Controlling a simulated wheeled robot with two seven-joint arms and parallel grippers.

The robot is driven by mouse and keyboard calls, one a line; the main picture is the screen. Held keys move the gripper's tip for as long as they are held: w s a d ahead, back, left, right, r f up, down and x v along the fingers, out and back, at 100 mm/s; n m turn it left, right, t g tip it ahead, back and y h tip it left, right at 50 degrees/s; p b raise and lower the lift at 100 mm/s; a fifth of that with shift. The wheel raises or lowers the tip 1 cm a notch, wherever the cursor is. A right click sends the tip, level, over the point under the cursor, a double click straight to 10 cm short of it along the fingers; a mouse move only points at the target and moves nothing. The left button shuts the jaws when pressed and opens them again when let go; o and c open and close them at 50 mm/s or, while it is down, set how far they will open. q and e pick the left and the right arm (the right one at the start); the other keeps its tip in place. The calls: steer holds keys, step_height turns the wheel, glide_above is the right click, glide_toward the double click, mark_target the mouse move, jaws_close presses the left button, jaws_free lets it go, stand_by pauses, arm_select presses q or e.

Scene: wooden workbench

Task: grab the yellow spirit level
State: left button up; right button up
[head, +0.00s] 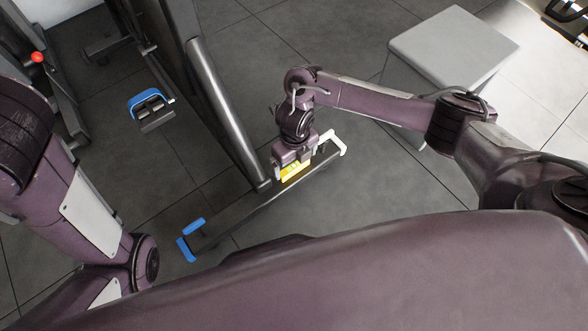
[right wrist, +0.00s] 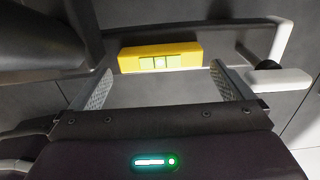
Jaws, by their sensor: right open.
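The yellow spirit level (head: 295,172) lies along a dark metal bar, partly covered by my right gripper in the head view. In the right wrist view the level (right wrist: 190,52) is a yellow block with a pale green vial at its middle. My right gripper (head: 292,160) is over it and pointing down. In the right wrist view its two fingers (right wrist: 163,72) are spread wide, with nothing between them. The level shows just past the fingertips, within the gap between them. My left arm shows at the left of the head view, but its gripper is not in view.
The dark metal bar (head: 250,208) has a blue end (head: 190,240) and a white end bracket (head: 331,141). A thick grey post (head: 224,110) rises close by. A grey box (head: 455,48) stands at the upper right. Dark tiled floor (head: 400,185) is bare around it.

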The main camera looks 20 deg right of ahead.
mark_target(295, 167)
step_height(295, 167, down, 3)
steer(key=shift+f+b, duration=0.15)
steer(key=shift+b, duration=0.65)
steer(key=c, duration=0.8)
